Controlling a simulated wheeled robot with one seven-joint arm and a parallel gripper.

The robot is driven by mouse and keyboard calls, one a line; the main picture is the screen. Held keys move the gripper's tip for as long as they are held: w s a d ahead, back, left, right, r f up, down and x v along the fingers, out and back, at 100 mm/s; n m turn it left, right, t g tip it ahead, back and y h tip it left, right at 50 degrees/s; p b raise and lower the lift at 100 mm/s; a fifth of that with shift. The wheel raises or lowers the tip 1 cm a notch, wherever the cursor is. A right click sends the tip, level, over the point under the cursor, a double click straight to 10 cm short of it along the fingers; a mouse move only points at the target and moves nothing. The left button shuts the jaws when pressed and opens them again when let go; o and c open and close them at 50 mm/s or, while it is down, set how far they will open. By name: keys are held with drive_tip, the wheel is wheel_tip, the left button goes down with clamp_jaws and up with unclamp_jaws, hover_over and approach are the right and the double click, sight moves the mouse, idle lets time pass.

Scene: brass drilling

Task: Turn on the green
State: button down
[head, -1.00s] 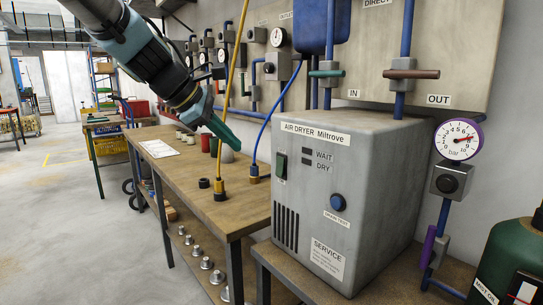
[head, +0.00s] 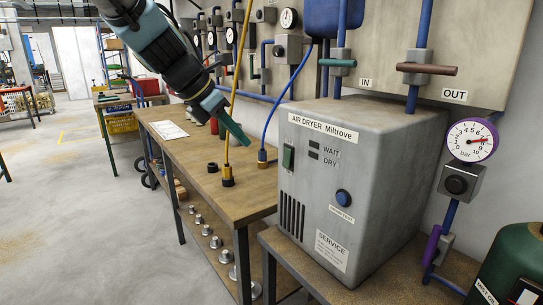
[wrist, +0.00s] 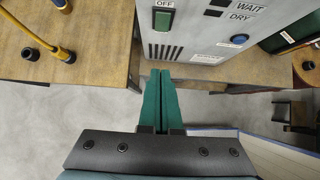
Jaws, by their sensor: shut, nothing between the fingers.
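A grey air dryer (head: 335,190) stands on a low table. On its front is a green rocker switch (head: 288,157), which also shows in the wrist view (wrist: 163,22) with an OFF label by it. Two dark lamps, WAIT and DRY, sit beside the switch, and a blue round button (head: 343,197) is below right. My gripper (head: 247,140), with green fingers, is left of the switch in the head view and apart from it. In the wrist view its shut, empty fingers (wrist: 161,76) point toward the dryer's front, below the switch.
A wooden workbench (head: 245,195) with yellow and blue hoses stands to the left. On the wall are pipes, a green-handled valve (head: 337,63), a brown-handled valve (head: 427,68) and a pressure gauge (head: 472,140). A dark green tank (head: 505,260) is at lower right. Floor at left is clear.

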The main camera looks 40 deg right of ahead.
sight(286, 162)
drive_tip(key=d+r+p+x, duration=0.1)
drive_tip(key=d+p+x, duration=0.1)
drive_tip(key=x, duration=1)
drive_tip(key=shift+d, duration=0.35)
drive_tip(key=shift+s+r, duration=0.1)
drive_tip(key=shift+d, duration=0.3)
drive_tip(key=shift+r+p, duration=0.7)
drive_tip(key=shift+p, duration=0.2)
